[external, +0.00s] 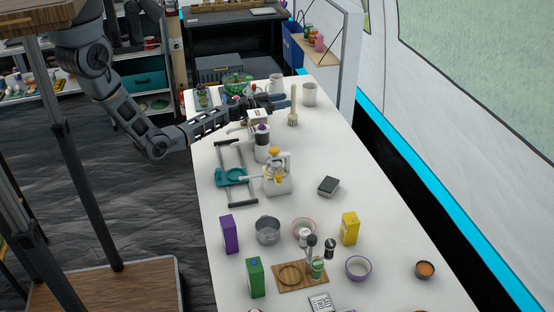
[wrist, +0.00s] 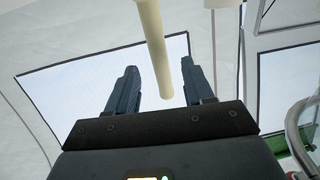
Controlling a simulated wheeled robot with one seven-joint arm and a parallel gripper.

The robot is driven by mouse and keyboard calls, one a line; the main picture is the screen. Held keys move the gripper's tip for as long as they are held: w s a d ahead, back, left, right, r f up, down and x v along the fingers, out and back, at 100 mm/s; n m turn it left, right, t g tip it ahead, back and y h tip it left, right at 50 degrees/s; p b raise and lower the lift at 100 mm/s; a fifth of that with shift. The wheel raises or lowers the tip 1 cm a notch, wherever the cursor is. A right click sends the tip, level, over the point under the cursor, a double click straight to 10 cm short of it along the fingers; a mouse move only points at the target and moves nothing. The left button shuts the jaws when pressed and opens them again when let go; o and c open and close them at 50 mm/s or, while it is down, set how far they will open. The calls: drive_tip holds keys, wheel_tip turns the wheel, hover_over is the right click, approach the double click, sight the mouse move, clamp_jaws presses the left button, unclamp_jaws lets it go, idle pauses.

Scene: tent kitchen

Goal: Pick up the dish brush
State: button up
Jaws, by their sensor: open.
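The dish brush (external: 293,108) stands upright, bristles down, near the far right edge of the white table in the external view. Its cream handle (wrist: 153,45) comes in from the top of the wrist view, its end showing between the two fingers. My gripper (external: 282,101) is open and empty, reaching in from the left with its dark fingertips close beside the brush handle. In the wrist view the fingers of my gripper (wrist: 158,66) are spread to either side of the handle. I cannot tell whether the handle is between the fingertips or just beyond them.
A light mug (external: 310,94) stands right behind the brush, another mug (external: 275,82) further back. A coffee press (external: 262,142) and a juicer (external: 277,178) stand nearer, below my forearm. A green bowl (external: 237,83) is at the far left. The table right of the coffee press is clear.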

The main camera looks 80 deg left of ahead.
sight(293, 113)
drive_tip(key=w, duration=0.1)
drive_tip(key=w+b, duration=0.1)
drive_tip(key=w, duration=0.3)
drive_tip(key=shift+a+f+b, duration=0.25)
drive_tip(key=shift+b, duration=0.05)
drive_tip(key=shift+c, duration=0.3)
clamp_jaws()
